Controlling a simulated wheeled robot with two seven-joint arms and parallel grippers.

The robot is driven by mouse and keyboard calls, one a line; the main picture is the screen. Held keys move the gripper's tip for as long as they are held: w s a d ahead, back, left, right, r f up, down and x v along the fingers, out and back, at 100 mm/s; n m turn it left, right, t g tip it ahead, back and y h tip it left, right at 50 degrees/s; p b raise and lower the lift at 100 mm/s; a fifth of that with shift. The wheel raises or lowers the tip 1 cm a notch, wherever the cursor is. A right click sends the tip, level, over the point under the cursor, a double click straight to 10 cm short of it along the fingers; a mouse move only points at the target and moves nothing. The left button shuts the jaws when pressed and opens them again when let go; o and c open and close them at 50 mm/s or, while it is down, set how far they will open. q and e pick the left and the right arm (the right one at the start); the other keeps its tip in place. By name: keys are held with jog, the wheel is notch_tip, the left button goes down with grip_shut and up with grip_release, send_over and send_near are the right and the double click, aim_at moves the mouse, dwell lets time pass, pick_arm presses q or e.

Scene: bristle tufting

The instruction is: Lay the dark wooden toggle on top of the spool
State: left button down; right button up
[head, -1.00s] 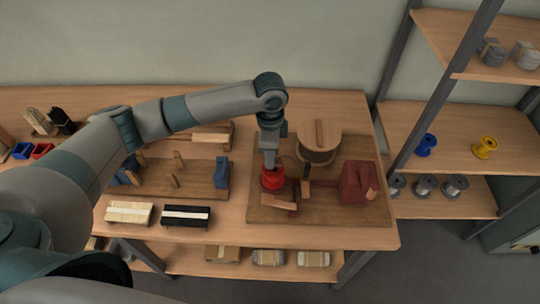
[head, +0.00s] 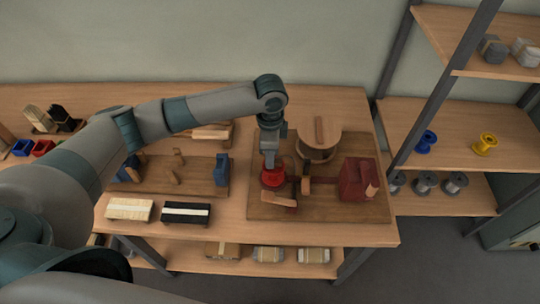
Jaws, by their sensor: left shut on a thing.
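A red spool (head: 272,181) stands on the brown board at the middle of the table. My left gripper (head: 270,165) points straight down right over it. The gripper is shut, and its fingertips are at the spool's top. The dark wooden toggle is too small and too covered there to make out clearly; what the fingers hold appears to be the toggle. I cannot tell whether it touches the spool. My right gripper is not in view.
A round wooden drum (head: 319,137) stands behind, to the right. A dark red block (head: 356,180) is at the board's right side. A light wooden piece (head: 280,200) lies just in front of the spool. Two brushes (head: 129,210) (head: 186,214) lie near the table's front edge.

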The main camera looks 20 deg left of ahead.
pick_arm(q)
jog(key=shift+f, duration=0.25)
dwell(0.3)
jog(key=c, duration=1.6)
grip_release()
jog(key=shift+c, duration=0.2)
jog(key=shift+w+r, duration=0.1)
jog(key=shift+r, duration=0.7)
notch_tip(320, 180, up, 16)
jog(key=b, duration=0.3)
jog(key=shift+f, duration=0.15)
